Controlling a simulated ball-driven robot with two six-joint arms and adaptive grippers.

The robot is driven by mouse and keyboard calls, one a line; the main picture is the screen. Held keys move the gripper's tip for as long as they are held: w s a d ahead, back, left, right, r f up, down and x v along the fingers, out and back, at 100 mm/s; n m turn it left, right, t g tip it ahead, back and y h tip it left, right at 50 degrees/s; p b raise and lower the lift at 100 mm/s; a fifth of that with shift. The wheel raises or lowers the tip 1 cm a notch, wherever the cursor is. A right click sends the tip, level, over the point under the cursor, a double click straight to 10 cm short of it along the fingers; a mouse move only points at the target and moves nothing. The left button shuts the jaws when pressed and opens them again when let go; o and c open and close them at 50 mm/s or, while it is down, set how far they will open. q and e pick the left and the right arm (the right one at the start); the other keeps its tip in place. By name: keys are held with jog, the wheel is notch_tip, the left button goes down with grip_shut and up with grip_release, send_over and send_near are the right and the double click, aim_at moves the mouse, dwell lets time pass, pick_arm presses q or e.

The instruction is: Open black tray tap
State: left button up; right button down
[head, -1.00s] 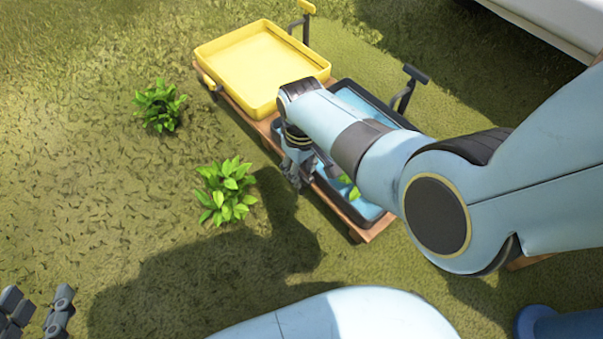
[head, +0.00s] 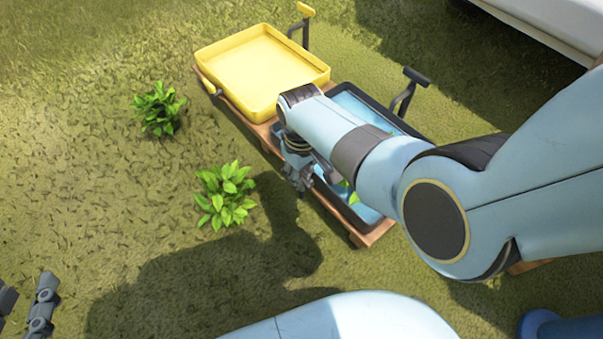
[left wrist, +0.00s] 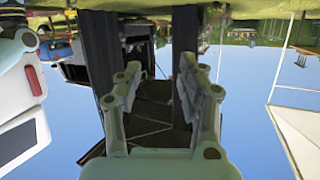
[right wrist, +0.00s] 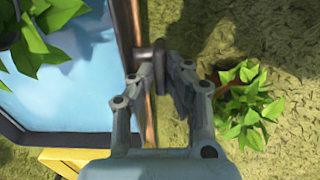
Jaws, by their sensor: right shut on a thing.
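The black tray (head: 388,110) holds blue water and sits at the right end of a wooden stand, partly hidden behind my right arm. Its dark tap (right wrist: 151,62) sticks out from the stand's wooden edge in the right wrist view. In the head view my right gripper (head: 299,182) is at the tray's near side and hides the tap. In the right wrist view my right gripper (right wrist: 158,82) is shut on the tap, with fingers on either side. My left gripper (head: 22,308) is at the lower left, away from the trays. Its fingers (left wrist: 160,85) are apart and empty.
A yellow tray (head: 262,70) stands at the stand's other end. Two leafy plants (head: 158,108) (head: 226,194) grow in the grass in front. A dark handle (head: 408,88) rises behind the black tray. Open grass lies at the left.

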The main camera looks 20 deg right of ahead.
jog(key=shift+r+n+p, duration=0.1)
jog(key=shift+n+p, duration=0.4)
jog(key=shift+n, duration=0.5)
jog(key=n+p, duration=0.1)
jog(key=n, duration=0.1)
jog(key=shift+n+p, duration=0.3)
jog(key=n+p, duration=0.1)
jog(key=n, duration=0.3)
jog(key=shift+n, duration=0.3)
jog(key=n+p, duration=0.1)
jog(key=n, duration=0.3)
pick_arm(q)
jog(key=s+g, duration=0.1)
jog(key=g, duration=0.1)
jog(key=s+f+g, duration=0.1)
jog(key=g, duration=0.2)
jog(key=s+a+g, duration=0.1)
jog(key=g, duration=0.1)
jog(key=shift+a+f+n+y, duration=0.1)
jog(key=shift+f+n+y, duration=0.3)
pick_arm(e)
jog(key=n, duration=0.4)
jog(key=shift+n, duration=0.3)
pick_arm(q)
jog(key=shift+s+g, duration=0.1)
jog(key=shift+g, duration=0.2)
